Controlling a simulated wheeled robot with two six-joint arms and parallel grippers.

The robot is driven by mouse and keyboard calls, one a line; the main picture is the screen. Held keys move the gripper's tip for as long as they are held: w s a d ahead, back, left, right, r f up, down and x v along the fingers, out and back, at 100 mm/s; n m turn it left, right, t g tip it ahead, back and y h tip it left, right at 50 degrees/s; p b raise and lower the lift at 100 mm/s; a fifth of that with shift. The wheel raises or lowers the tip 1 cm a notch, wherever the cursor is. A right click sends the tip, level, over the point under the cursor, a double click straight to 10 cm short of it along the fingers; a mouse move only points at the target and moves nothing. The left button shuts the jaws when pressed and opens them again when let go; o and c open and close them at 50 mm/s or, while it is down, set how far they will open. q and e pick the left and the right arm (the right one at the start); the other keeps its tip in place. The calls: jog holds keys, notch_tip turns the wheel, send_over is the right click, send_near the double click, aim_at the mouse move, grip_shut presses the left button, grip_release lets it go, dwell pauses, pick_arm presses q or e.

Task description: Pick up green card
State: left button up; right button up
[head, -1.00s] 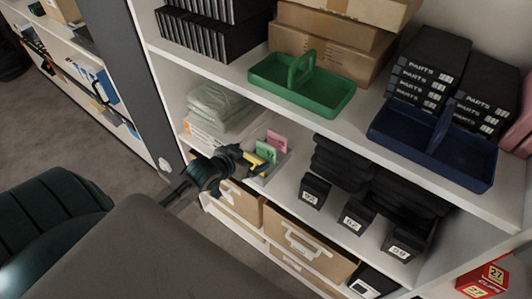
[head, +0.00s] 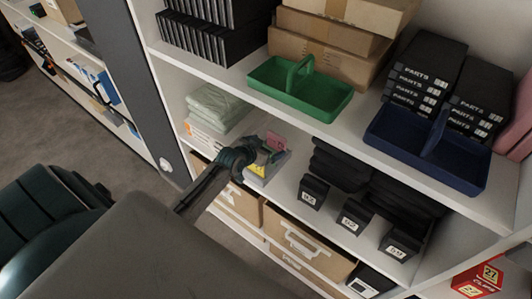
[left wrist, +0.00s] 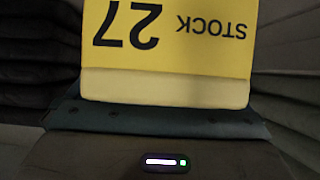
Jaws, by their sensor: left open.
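The green card (head: 274,157) stands in a small grey holder on the middle shelf in the head view, mostly hidden. A pink card (head: 275,141) stands behind it and a yellow card (head: 262,157) in front. My left gripper (head: 256,162) reaches in from the left and is open at the yellow card; the fingertips are hard to make out. In the left wrist view the yellow card (left wrist: 165,45), marked STOCK 27 upside down, fills the middle; the green card does not show there. My right gripper is not in view.
Folded light-green cloths (head: 216,105) lie left of the cards. Small black boxes (head: 313,191) stand to the right. The shelf above holds a green caddy (head: 335,106) and a blue caddy (head: 470,175). Cartons (head: 300,240) are below.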

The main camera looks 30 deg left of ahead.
pick_arm(q)
jog(key=c, duration=1)
